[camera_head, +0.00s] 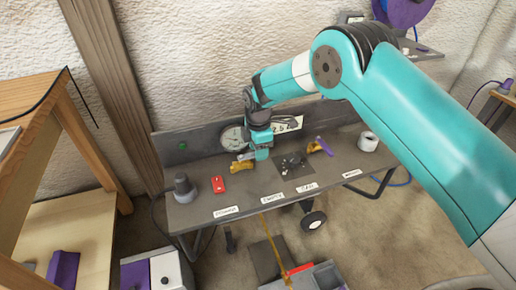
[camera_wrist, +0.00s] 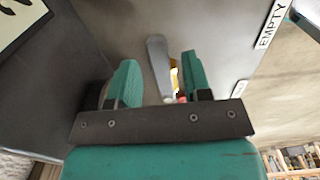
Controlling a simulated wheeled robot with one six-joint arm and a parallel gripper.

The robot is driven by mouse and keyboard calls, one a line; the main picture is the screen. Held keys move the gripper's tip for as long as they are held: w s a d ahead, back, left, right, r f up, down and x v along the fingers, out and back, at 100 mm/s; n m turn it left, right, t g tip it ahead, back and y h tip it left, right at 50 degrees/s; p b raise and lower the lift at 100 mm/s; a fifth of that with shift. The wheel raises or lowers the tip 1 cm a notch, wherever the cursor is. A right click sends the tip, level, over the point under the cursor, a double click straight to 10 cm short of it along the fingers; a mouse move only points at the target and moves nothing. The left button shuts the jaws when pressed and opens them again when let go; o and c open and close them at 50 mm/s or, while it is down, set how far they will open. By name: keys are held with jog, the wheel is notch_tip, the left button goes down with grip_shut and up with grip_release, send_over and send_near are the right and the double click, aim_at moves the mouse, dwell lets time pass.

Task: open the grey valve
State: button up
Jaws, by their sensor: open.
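The grey valve shows in the wrist view as a long grey lever (camera_wrist: 158,66) with a bit of yellow body (camera_wrist: 174,78) beside it. The lever lies between the two teal fingers of my gripper (camera_wrist: 161,76), with a gap on each side. I cannot tell how deep it sits between them. In the head view my gripper (camera_head: 262,153) points down at the bench, right beside a yellow body (camera_head: 241,165) that shows to its left. The gripper is open. The grey lever is hidden or too small there.
On the grey bench (camera_head: 240,200) are a dark knobbed thing (camera_head: 183,190), a red thing (camera_head: 218,184), small bits on a dark mat (camera_head: 292,167), a yellow valve with purple lever (camera_head: 320,147) and a white roll (camera_head: 368,141). A gauge (camera_head: 232,138) stands behind my gripper.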

notch_tip(320, 180, up, 17)
jog(key=shift+r, duration=0.2)
dwell(0.3)
